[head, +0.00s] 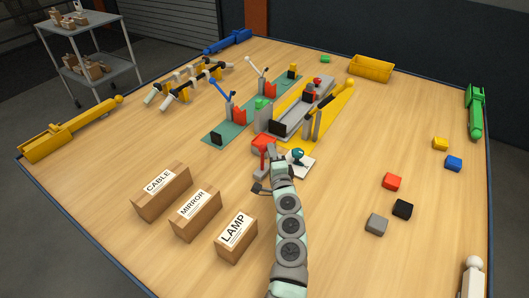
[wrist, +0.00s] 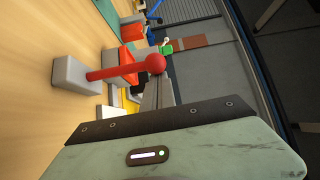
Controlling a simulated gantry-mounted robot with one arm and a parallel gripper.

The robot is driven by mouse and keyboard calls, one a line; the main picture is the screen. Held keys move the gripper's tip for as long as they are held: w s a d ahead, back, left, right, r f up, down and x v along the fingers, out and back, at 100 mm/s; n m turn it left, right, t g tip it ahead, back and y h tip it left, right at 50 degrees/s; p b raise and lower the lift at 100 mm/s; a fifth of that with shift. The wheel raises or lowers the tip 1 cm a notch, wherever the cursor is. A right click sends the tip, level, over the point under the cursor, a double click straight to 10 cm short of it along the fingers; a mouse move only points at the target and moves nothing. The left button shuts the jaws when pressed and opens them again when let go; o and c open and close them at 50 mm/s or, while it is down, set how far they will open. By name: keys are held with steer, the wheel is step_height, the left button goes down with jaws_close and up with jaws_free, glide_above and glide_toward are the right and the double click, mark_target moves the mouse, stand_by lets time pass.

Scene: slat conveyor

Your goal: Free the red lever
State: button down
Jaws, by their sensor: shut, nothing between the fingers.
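The red lever (wrist: 115,72) shows in the wrist view as a red rod with a round red knob, rising from a grey block base. In the head view its red upper part (head: 264,148) stands just left of my arm's end. My gripper (wrist: 158,88) is shut and empty; its grey fingers reach up close to the knob in the wrist view. I cannot tell whether they touch it. In the head view the fingers are hard to make out beside the lever.
A white plate with a teal item (head: 298,156) is right of my arm's end. Green (head: 220,134) and yellow (head: 290,116) panels with levers lie beyond. Cardboard boxes (head: 197,212) stand front left; small blocks (head: 392,181) lie right. The wood between is clear.

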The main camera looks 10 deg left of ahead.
mark_target(262, 163)
steer(key=shift+s+a+f+p, duration=0.15)
steer(key=shift+s+a, duration=0.25)
steer(key=shift+s, duration=0.45)
steer(key=shift+s+a+f+p, duration=0.1)
steer(key=shift+s+a+f, duration=0.1)
steer(key=shift+s+a, duration=0.45)
steer(key=shift+s+a+f+p, duration=0.1)
steer(key=shift+s+a+f, duration=0.1)
steer(key=shift+s, duration=0.8)
steer(key=shift+s, duration=0.1)
